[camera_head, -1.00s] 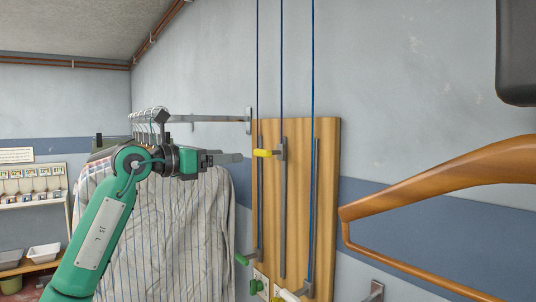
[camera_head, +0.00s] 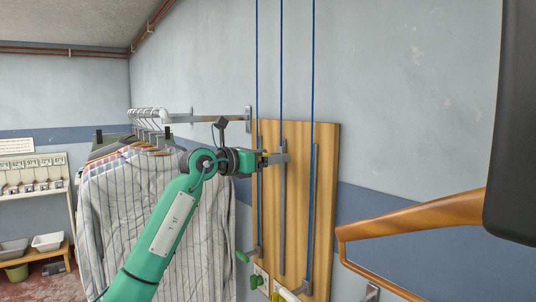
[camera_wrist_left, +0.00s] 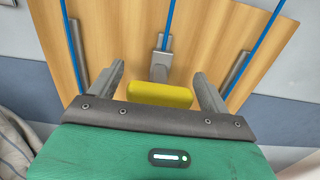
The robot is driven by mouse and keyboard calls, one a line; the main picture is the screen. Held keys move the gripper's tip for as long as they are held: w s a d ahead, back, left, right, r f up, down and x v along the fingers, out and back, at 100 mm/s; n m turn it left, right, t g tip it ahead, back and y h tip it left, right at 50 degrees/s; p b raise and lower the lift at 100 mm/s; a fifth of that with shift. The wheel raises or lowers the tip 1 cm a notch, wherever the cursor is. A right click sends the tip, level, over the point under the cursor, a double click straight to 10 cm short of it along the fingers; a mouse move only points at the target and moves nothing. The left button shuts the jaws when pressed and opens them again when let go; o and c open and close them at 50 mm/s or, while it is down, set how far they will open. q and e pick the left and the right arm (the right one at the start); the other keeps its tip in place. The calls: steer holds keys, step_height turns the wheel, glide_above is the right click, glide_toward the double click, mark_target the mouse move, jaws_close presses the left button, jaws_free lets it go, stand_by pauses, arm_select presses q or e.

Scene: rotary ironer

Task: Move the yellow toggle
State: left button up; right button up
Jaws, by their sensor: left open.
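The yellow toggle (camera_wrist_left: 160,94) shows in the left wrist view, sitting sideways on a grey bracket that rides the middle metal rail of the wooden board (camera_head: 325,190). My left gripper (camera_wrist_left: 162,90) is open, with one finger on each side of the toggle and a gap at both ends of it. In the head view the left gripper (camera_head: 272,159) is at the upper part of the middle rail and hides most of the toggle. I cannot tell whether any finger touches it. My right gripper is not in view.
A green toggle (camera_head: 242,257) sits low on the left rail and a white handle (camera_head: 288,294) low on the right. Blue cords run up from the rails. Striped shirts (camera_head: 160,220) hang at left. A wooden hanger (camera_head: 420,220) and a dark shape (camera_head: 515,130) fill the right side.

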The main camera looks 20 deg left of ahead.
arm_select(q)
steer(key=shift+c, duration=0.4)
steer(key=c, duration=1.3)
steer(key=shift+f, duration=0.35)
step_height(320, 180, down, 16)
steer(key=b, duration=1)
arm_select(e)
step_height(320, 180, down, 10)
arm_select(q)
step_height(320, 180, down, 10)
steer(key=b, duration=0.5)
steer(key=shift+b, duration=0.3)
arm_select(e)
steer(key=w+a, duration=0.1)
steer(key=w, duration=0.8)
arm_select(q)
step_height(320, 180, down, 7)
steer(key=b, duration=0.3)
steer(key=shift+f+b, duration=0.35)
steer(key=shift+f, duration=0.1)
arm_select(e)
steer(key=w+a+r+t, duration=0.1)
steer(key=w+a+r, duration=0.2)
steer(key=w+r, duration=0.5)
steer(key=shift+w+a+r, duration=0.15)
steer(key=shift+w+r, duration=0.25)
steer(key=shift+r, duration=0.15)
arm_select(q)
steer(key=shift+d+f, duration=0.1)
